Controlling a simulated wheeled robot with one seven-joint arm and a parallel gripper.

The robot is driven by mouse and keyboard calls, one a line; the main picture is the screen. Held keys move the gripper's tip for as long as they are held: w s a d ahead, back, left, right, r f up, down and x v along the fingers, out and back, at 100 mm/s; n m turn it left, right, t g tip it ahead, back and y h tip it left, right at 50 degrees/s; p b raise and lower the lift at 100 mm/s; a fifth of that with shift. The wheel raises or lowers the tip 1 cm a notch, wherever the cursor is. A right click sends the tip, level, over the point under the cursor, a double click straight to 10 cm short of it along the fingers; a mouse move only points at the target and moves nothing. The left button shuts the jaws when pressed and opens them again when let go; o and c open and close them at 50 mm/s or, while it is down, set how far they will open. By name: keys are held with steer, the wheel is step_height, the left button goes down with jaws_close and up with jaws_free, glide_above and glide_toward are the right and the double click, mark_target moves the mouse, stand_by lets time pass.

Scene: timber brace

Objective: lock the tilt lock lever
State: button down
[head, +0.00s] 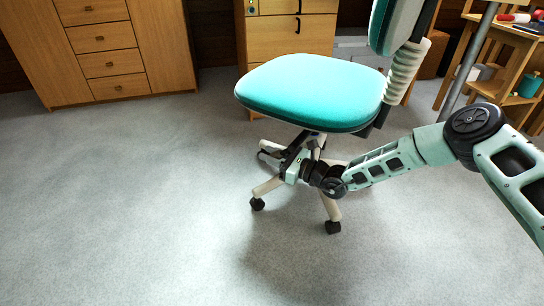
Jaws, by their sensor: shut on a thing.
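An office chair with a teal seat (315,92) stands on the grey floor, upright on a beige star base with dark casters. My arm comes in from the right, and its end reaches low under the front of the seat. My gripper (302,152) is beneath the seat by the central column, shut on the tilt lock lever. The lever is too small and covered to make out, so its position cannot be told. The seat hides much of the mechanism above.
A wooden drawer cabinet (105,50) stands at the back left, and another drawer unit (285,38) is behind the chair. A wooden shelf stand (470,62) with tools is at the right. The floor in front and left is clear.

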steer(key=shift+w+a+r+t+y, duration=0.25)
steer(key=shift+a+r+t+y, duration=0.2)
steer(key=shift+y, duration=0.45)
steer(key=shift+w+a+r+n+t+y+b, duration=0.15)
steer(key=shift+r+t+y+b, duration=0.15)
steer(key=shift+r+y+b, duration=0.5)
steer(key=shift+a+r+n+t+y+b, duration=0.15)
steer(key=shift+r+t+y+b, duration=0.1)
steer(key=shift+r+y+b, duration=0.6)
steer(key=shift+w+a+r+n+t+y+b, duration=0.15)
steer(key=shift+r+t+y+b, duration=0.15)
steer(key=shift+r+y+b, duration=0.45)
steer(key=shift+f, duration=0.25)
steer(key=c, duration=1.2)
jaws_free()
steer(key=v, duration=1.7)
steer(key=shift+f+b, duration=0.3)
steer(key=shift+b, duration=0.1)
